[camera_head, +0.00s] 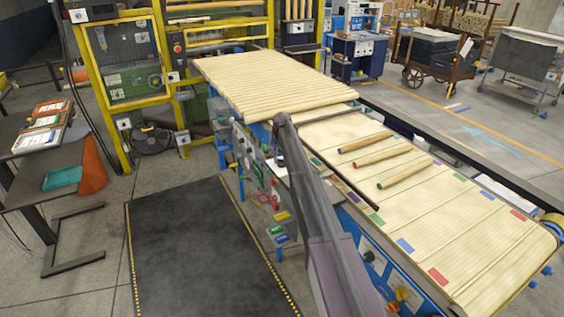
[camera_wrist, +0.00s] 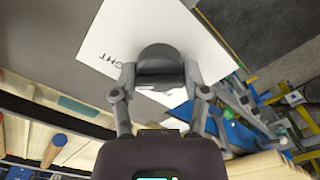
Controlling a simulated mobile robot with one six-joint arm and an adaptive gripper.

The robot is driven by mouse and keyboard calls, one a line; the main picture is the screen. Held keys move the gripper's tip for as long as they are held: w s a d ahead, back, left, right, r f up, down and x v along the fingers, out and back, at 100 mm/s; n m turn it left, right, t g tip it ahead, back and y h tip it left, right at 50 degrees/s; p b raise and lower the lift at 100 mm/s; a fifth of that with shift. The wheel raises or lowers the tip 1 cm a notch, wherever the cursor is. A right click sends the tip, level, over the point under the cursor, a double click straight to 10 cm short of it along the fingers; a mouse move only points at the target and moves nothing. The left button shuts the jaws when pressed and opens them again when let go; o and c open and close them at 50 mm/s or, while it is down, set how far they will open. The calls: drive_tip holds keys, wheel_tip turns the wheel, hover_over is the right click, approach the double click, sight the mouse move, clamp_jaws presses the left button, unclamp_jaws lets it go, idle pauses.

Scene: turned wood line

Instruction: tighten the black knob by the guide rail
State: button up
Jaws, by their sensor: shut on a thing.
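In the wrist view my gripper (camera_wrist: 159,82) has its two fingers closed on either side of a dark rounded knob (camera_wrist: 160,58). The knob sits over a white card (camera_wrist: 190,28) with handwritten letters, partly covered, that end in "GHT". In the camera_head view my arm runs up along the near side of the conveyor, and the knob and fingertips cannot be made out there. A thin dark rail (camera_head: 345,182) runs along the near edge of the belt, partly behind my arm. I cannot tell whether it is the guide rail.
The pale belt (camera_head: 480,235) carries several turned wooden pieces (camera_head: 405,176) with coloured ends. Beyond my arm, a slatted bed of wood (camera_head: 270,85) adjoins it. A dark floor mat (camera_head: 195,255) lies clear at the left. A table with an orange cone (camera_head: 92,165) stands farther left.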

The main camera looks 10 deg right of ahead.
drive_tip(key=shift+s, duration=0.1)
drive_tip(key=o, duration=1.1)
drive_tip(key=shift+o, duration=0.2)
drive_tip(key=shift+n, duration=0.5)
